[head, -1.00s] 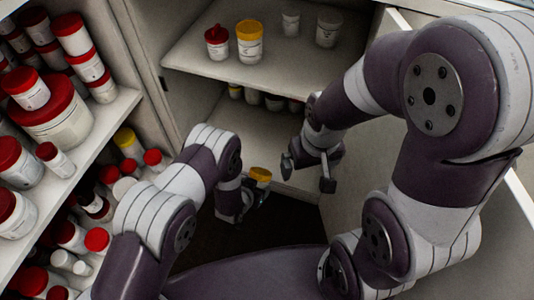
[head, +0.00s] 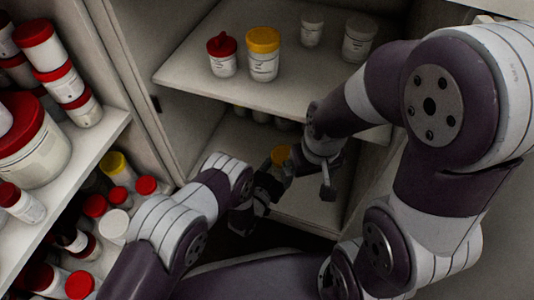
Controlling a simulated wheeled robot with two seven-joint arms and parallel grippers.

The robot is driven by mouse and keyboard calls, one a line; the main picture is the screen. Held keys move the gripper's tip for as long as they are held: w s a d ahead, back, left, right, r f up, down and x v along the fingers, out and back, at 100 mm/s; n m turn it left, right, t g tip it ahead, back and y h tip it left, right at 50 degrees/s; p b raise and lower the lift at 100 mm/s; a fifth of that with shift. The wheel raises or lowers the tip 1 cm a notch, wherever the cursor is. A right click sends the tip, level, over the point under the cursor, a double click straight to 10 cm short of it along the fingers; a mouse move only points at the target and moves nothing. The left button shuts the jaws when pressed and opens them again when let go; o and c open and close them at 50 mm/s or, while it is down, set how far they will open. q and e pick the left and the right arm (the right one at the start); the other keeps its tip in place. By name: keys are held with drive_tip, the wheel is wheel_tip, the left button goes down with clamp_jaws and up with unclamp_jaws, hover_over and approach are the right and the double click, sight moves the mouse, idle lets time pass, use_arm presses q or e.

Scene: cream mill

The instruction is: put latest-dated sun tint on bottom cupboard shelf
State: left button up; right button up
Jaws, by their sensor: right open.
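No date on the held jar can be read.
The upper cupboard shelf (head: 198,77) holds a red-lidded jar (head: 222,58), a yellow-lidded jar (head: 263,55) and two pale jars (head: 358,40). A side rack (head: 103,131) at left is crowded with mostly red-lidded containers. My right arm blocks the right side.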

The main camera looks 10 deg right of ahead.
use_arm(q)
drive_tip(key=w+a+f+b, duration=0.4)
drive_tip(key=a, duration=0.1)
drive_tip(key=w+a+f+b, duration=0.2)
drive_tip(key=shift+w+a+f, duration=0.35)
drive_tip(key=shift+w+a+f+b, duration=0.15)
drive_tip(key=shift+f+b, duration=0.1)
drive_tip(key=shift+b, duration=0.15)
wheel_tip(320, 180, down, 4)
drive_tip(key=b, duration=0.3)
drive_tip(key=shift+r, duration=0.35)
drive_tip(key=shift+f, duration=0.25)
drive_tip(key=o, duration=1.3)
drive_tip(key=shift+r, duration=0.15)
drive_tip(key=p+v, duration=0.2)
drive_tip(key=r+p+v, duration=0.1)
drive_tip(key=v, duration=0.2)
drive_tip(key=shift+p, duration=0.35)
drive_tip(key=p+v, duration=0.1)
drive_tip(key=v, duration=0.1)
drive_tip(key=p+v, duration=0.1)
drive_tip(key=v, duration=0.1)
drive_tip(key=f+v, duration=0.1)
drive_tip(key=v, duration=0.2)
drive_tip(key=shift+p, duration=0.4)
